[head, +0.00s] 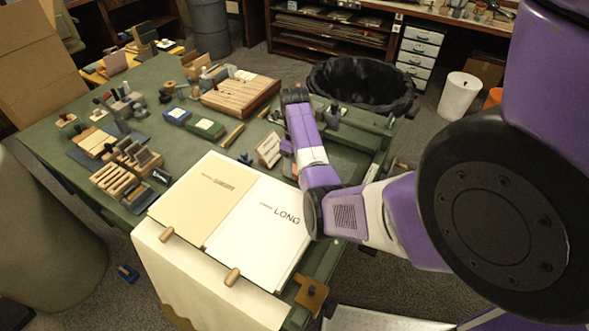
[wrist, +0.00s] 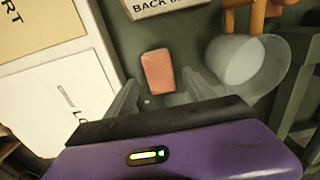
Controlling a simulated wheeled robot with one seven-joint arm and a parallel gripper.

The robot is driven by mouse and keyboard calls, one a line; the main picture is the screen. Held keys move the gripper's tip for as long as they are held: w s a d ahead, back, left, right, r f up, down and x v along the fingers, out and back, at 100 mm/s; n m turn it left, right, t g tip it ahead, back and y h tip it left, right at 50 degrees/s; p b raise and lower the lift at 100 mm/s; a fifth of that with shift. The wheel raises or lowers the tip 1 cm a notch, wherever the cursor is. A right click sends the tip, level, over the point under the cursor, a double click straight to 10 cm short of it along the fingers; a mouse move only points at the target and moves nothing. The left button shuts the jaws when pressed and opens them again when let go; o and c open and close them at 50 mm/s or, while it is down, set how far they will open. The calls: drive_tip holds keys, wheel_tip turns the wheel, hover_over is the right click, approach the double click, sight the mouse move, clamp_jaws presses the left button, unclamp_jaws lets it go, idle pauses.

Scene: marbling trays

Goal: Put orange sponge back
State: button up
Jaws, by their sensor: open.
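An orange-pink block, which looks like the orange sponge (wrist: 158,71), lies on the green table in the wrist view. It sits just beyond and between the tips of my gripper's (wrist: 160,88) two translucent fingers. The fingers are spread apart with nothing held between them. In the head view my purple arm reaches over the table's right part, and I cannot make out the sponge or the fingertips there. A small sign with "BACK" on it (wrist: 168,7) is partly cut off at the top of the wrist view.
A translucent cup (wrist: 238,60) stands close right of the fingers, with an orange-brown object (wrist: 255,14) behind it. Left are sheets marked "LONG" (head: 262,225) and a tan one (head: 205,195).

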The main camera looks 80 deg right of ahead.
sight(295, 169)
wheel_tip(295, 169, up, 9)
drive_tip(key=shift+b, duration=0.3)
drive_tip(key=shift+f, duration=0.1)
idle(0.4)
